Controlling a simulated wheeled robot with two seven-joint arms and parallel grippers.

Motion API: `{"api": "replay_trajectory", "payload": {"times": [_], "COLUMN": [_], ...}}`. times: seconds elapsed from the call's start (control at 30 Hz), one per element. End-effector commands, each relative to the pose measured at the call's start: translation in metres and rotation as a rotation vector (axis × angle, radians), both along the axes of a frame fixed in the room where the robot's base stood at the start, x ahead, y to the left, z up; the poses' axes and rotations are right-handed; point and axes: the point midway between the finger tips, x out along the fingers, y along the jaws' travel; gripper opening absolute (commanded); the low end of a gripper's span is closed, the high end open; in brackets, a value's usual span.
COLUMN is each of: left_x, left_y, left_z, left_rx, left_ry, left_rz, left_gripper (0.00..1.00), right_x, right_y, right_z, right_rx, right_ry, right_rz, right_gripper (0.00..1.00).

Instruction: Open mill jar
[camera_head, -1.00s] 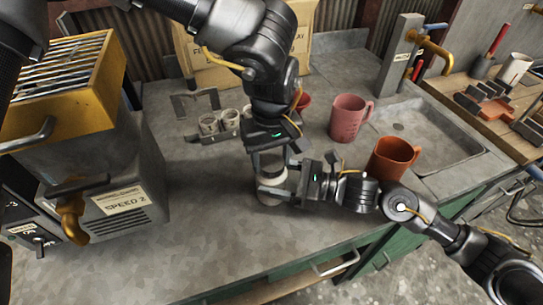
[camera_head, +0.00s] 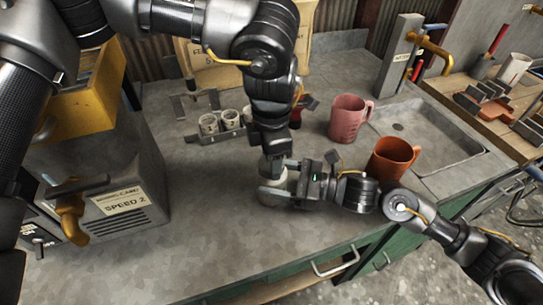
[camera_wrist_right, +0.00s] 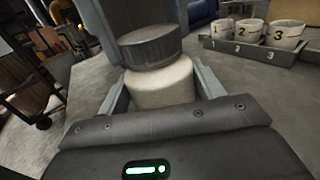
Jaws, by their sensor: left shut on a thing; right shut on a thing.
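The mill jar (camera_head: 271,197) stands on the grey worktop, upright, between both grippers. In the right wrist view it has a pale, whitish body (camera_wrist_right: 160,85) and a dark grey lid (camera_wrist_right: 150,47) seated on top. My right gripper (camera_head: 274,190) is shut on the jar's body from the right, with a finger on each side. My left gripper (camera_head: 273,168) points down over the jar and is shut on the lid. It hides most of the lid in the head view.
A rack of small numbered cups (camera_head: 222,124) stands behind the jar. A pink mug (camera_head: 346,118) and an orange mug (camera_head: 388,158) stand to the right, by the sink (camera_head: 440,140). A grey machine (camera_head: 140,195) labelled SPEED 2 is at the left. The front worktop is clear.

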Motion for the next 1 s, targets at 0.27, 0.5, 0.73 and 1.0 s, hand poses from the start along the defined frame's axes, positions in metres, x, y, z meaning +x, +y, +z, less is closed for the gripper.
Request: {"api": "replay_trajectory", "payload": {"times": [0.27, 0.5, 0.73, 1.0], "left_x": [0.0, 0.0, 0.0, 0.0], "left_y": [-0.001, 0.0, 0.0, 0.0], "left_z": [0.0, 0.0, 0.013, 0.044], "left_rx": [-0.001, -0.001, -0.001, -0.002], "left_ry": [0.001, 0.001, -0.001, -0.001], "left_rz": [-0.004, -0.004, -0.003, -0.004], "left_gripper": [0.71, 0.73, 0.73, 0.73], "right_x": [0.0, 0.0, 0.0, 0.0], "right_y": [0.0, 0.0, 0.0, 0.0], "right_z": [0.001, 0.002, 0.002, 0.002], "right_rx": [0.003, 0.003, 0.004, 0.004], "right_ry": [-0.002, -0.002, -0.002, -0.003], "right_rz": [0.0, 0.0, 0.0, 0.0], "right_gripper": [0.03, 0.03, 0.03, 0.03]}}
